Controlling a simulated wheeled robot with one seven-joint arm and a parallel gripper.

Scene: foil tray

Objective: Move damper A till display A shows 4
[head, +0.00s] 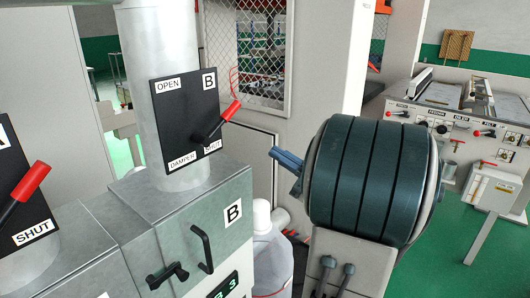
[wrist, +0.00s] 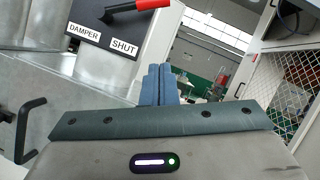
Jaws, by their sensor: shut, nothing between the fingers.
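Damper A's black plate (head: 12,165) is cut off by the left edge of the head view. Its red-tipped lever (head: 33,180) points up and right, above the SHUT label. Display A is not in view. My gripper (head: 275,154) is shut and empty, right of damper B's plate and apart from its lever. Its blue fingers (wrist: 158,85) are together in the wrist view. Damper A is well to the left of it.
Damper B's plate (head: 185,118) is on a grey duct, its red-tipped lever (head: 221,121) near SHUT. Cabinet B (head: 195,215) has a black handle (head: 201,248) and a partly cut-off display (head: 224,287). A whitish jug (head: 270,255) stands beside it.

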